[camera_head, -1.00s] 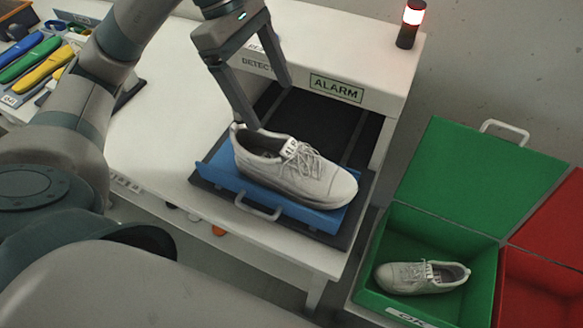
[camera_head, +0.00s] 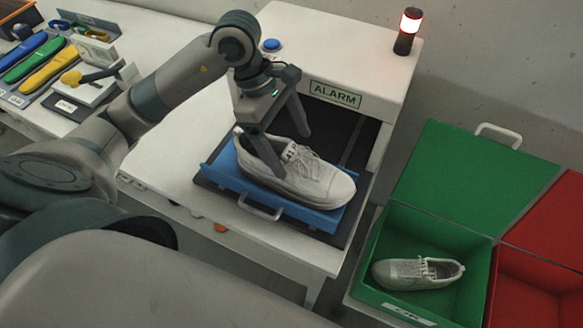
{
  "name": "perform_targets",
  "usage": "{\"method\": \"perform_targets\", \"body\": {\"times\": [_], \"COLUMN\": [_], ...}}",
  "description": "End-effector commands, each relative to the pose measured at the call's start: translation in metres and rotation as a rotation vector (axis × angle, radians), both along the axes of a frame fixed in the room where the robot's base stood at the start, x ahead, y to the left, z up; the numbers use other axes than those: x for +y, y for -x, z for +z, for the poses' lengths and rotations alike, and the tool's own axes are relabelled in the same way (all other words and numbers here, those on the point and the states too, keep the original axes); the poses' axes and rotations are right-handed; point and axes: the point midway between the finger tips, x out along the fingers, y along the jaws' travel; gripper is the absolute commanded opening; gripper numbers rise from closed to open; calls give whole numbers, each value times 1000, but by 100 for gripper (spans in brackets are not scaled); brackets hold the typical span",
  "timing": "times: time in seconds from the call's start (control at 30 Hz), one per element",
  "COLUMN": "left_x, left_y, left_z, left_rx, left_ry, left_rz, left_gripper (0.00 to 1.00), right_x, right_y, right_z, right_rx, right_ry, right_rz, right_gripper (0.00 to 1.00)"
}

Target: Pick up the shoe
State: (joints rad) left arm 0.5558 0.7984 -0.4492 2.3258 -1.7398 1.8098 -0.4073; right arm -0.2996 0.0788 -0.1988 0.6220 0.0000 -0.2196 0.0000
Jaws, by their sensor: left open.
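A light grey shoe with laces (camera_head: 313,182) lies on a blue tray (camera_head: 219,172) at the detector, its toe pointing right. My left gripper (camera_head: 293,155) is open above the heel and opening of the shoe. One finger reaches down at the near side of the heel and the other is on the far side. I cannot tell whether the fingers touch the shoe. A second similar shoe (camera_head: 418,271) lies inside the open green box (camera_head: 445,229) at the lower right. My right gripper is not in view.
The white detector housing with an ALARM sign (camera_head: 335,94) stands behind the tray, with a lit red-white lamp (camera_head: 408,30) on top. A red box (camera_head: 530,295) adjoins the green one. Coloured tools (camera_head: 47,72) lie at the far left.

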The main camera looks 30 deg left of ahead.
Motion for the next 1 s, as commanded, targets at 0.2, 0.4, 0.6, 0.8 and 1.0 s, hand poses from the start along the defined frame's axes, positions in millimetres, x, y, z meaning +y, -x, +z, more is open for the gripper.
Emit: {"method": "perform_targets", "body": {"times": [0.2, 0.4, 0.6, 0.8, 1.0], "left_x": [-1, -1, -1, 1, -3], "left_y": [0, 0, 1, 3, 4], "left_z": [-4, -4, -9, -25, -46], "left_rx": [-1, -1, 3, 5, 4], "left_ry": [-1, -1, 1, 0, 2], "left_rz": [0, 0, 2, 2, 0], "left_gripper": [84, 84, 84, 84, 84], "right_x": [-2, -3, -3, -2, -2], "right_y": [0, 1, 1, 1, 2], "right_z": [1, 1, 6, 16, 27], "right_rx": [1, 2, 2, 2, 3], "right_ry": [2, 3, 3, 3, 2], "right_rz": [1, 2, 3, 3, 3], "right_gripper": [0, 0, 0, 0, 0]}}
